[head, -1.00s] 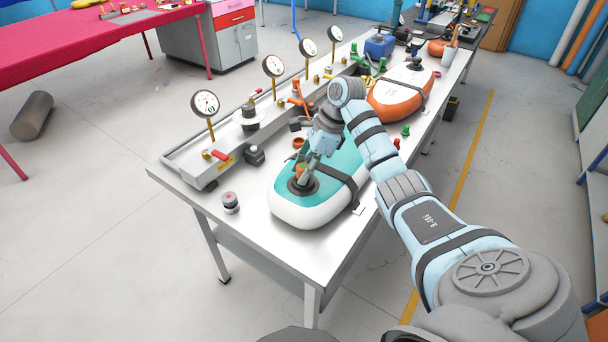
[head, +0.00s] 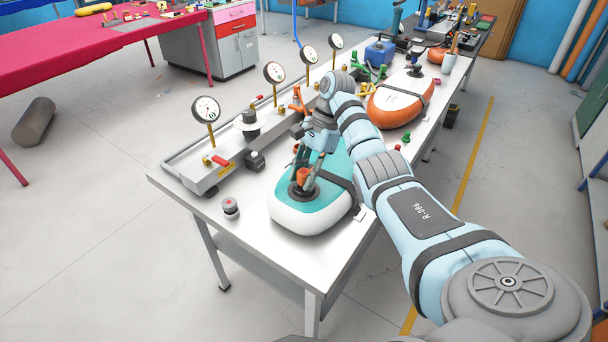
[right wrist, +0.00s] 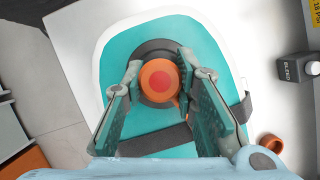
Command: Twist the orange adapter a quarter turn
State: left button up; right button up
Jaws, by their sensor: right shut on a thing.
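The orange adapter (right wrist: 158,80) sits on the dark round valve (right wrist: 150,50) of a teal and white inflatable board (head: 296,217). My right gripper (right wrist: 158,83) has its two fingers on either side of the adapter and is shut on it. In the head view the adapter (head: 303,175) shows partly between the fingers of my right gripper (head: 306,178). In the right wrist view a small orange tab sticks out at the adapter's lower right. My left gripper is not in view.
A dark strap (right wrist: 160,140) crosses the board. Pressure gauges (head: 206,109) rise from a rail behind the board. A red-topped grey knob (head: 230,207) stands left; an orange board (head: 400,102) lies farther back.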

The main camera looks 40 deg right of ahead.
aim_at(303, 172)
jog(key=shift+a+f+n+g, duration=0.1)
jog(key=shift+n+g, duration=0.3)
jog(key=shift+n, duration=0.5)
jog(key=shift+f+n+b, duration=0.1)
jog(key=shift+n+b, duration=0.2)
jog(key=shift+b, duration=0.35)
jog(key=shift+n+b, duration=0.35)
jog(key=shift+n, duration=0.05)
jog(key=shift+n+g+b, duration=0.5)
jog(key=shift+n+b, duration=0.1)
jog(key=shift+b, duration=0.6)
jog(key=shift+r, duration=0.25)
jog(key=p+v, duration=0.2)
jog(key=p, duration=0.1)
jog(key=shift+a+r, duration=0.15)
jog(key=shift+a+r+p, duration=0.1)
jog(key=shift+r+p, duration=0.4)
jog(key=shift+r, duration=0.15)
